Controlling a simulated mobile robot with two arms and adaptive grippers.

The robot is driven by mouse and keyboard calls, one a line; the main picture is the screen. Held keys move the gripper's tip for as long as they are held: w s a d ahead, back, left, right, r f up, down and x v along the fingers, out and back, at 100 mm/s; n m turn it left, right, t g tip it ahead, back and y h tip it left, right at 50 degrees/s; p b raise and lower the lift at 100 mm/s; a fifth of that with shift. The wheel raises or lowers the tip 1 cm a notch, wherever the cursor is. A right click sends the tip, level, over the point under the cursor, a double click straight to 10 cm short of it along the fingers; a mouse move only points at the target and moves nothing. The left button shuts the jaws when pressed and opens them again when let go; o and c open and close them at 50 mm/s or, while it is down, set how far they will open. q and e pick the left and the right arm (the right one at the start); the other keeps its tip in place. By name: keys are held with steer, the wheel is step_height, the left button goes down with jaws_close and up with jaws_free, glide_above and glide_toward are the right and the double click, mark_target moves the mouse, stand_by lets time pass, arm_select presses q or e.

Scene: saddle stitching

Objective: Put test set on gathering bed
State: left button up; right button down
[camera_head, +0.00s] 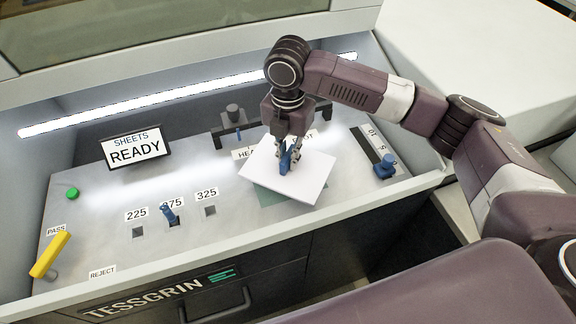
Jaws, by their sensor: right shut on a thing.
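The test set, a white stack of sheets (312,180), lies tilted on the grey panel, over a green patch (268,200) that shows along its lower left edge. My right gripper (288,160) points down at the upper left of the sheets. A blue piece shows between its fingers, and it is shut there on the set; the exact grip is partly hidden. Whether the sheets touch the surface below is hard to tell. Which part is the gathering bed is not labelled in view. My left gripper is not in view.
A READY sign (136,149) stands at the back left. A blue lever (170,214) sits at the 375 slot, a yellow PASS lever (50,255) at the left. A blue slider knob (385,166) stands right of the sheets. A dark bracket (233,122) stands behind them.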

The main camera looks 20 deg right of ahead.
mark_target(288, 170)
steer(key=shift+f, duration=0.3)
step_height(288, 170, down, 3)
steer(key=shift+f+p, duration=0.2)
steer(key=shift+p, duration=0.15)
steer(key=shift+f, duration=0.35)
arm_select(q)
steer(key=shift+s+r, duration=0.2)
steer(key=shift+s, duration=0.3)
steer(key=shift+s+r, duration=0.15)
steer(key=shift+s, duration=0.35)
arm_select(e)
steer(key=shift+f, duration=0.1)
steer(key=c, duration=2)
jaws_free()
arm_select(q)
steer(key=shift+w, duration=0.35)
arm_select(e)
steer(key=shift+o, duration=0.2)
